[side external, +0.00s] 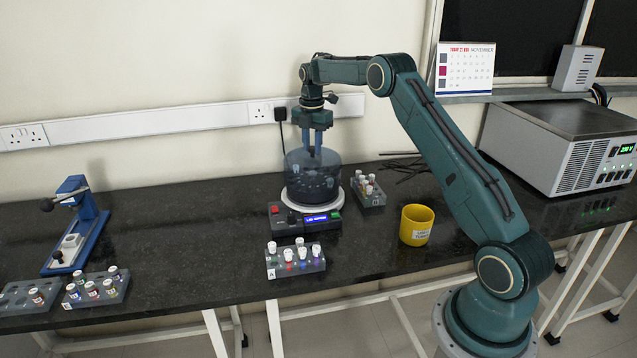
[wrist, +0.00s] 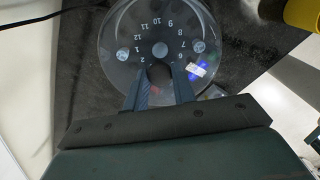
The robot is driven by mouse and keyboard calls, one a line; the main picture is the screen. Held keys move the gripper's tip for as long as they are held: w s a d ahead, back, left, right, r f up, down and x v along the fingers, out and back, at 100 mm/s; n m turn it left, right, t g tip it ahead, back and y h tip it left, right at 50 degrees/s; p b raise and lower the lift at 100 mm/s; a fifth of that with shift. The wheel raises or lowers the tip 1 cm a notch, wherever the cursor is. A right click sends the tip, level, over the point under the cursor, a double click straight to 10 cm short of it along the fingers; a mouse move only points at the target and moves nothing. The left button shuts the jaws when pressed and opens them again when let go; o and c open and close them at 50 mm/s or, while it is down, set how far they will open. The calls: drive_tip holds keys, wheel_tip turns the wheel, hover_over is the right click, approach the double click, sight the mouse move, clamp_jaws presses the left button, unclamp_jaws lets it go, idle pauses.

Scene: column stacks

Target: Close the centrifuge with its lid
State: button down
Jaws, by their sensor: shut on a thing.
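The centrifuge (side external: 311,219) stands on the black bench, with a lit blue display and a red button on its front. A dark see-through drum-shaped cover (side external: 313,182), which I take to be the lid, is over its round white base. My gripper (side external: 311,151) points straight down at the top of it. In the wrist view my gripper (wrist: 160,78) is shut on a dark round knob (wrist: 160,74). A numbered rotor disc (wrist: 160,28) shows through the clear cover. I cannot tell whether the lid is fully seated.
A tube rack (side external: 295,261) stands in front of the centrifuge and another (side external: 369,190) to its right. A yellow cup (side external: 416,225) is right of these. A blue press (side external: 74,228) and more racks (side external: 96,289) stand at the left. The bench between is clear.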

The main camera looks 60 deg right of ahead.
drive_tip(key=shift+f, duration=2)
drive_tip(key=c, duration=0.6)
unclamp_jaws()
drive_tip(key=shift+r, duration=0.15)
drive_tip(key=shift+r, duration=2.8)
drive_tip(key=shift+r, duration=0.15)
